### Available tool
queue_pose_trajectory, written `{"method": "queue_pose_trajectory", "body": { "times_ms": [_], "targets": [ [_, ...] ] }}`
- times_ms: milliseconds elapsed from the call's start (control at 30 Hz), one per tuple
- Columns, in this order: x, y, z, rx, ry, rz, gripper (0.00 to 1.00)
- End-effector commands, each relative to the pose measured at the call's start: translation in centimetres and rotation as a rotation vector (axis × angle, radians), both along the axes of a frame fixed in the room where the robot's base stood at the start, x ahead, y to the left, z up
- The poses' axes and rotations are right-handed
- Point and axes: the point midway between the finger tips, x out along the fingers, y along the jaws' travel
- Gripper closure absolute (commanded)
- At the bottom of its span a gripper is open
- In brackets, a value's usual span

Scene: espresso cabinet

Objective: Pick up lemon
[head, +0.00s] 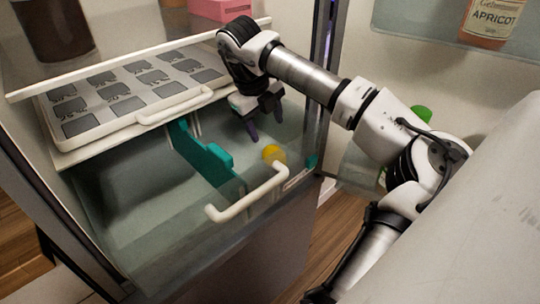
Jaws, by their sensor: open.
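The lemon (272,153) is a small yellow-orange ball shape in the right part of the open, see-through drawer (125,229), near its front handle. My gripper (260,134) points down into the drawer, just behind the lemon and slightly to its left in the picture. Its dark fingers are apart and hold nothing. I see a small gap between the fingers and the lemon, but I cannot tell their exact depth.
A teal divider (205,157) stands left of the lemon. A white handle (247,197) crosses in front. A shelf with a white patterned tray (130,95) lies above and left. An apricot jar (490,22) stands on the door shelf. The drawer's left part looks empty.

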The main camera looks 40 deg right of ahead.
Motion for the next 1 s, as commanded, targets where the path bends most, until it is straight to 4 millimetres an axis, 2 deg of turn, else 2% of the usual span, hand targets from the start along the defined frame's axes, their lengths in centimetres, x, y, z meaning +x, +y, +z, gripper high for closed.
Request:
{"method": "queue_pose_trajectory", "body": {
  "times_ms": [100,233,467,800,1000],
  "targets": [
    [0.0,-0.6,-2.5,0.005,0.001,0.001,0.41],
    [0.1,-1.2,-4.6,0.004,0.0,0.0,0.41],
    [0.2,-1.6,-6.2,0.002,-0.001,0.001,0.41],
    [0.9,-2.6,-10.5,0.002,-0.002,0.001,0.41],
    [0.9,-2.7,-11.0,0.002,0.0,0.002,0.41]
  ]
}}
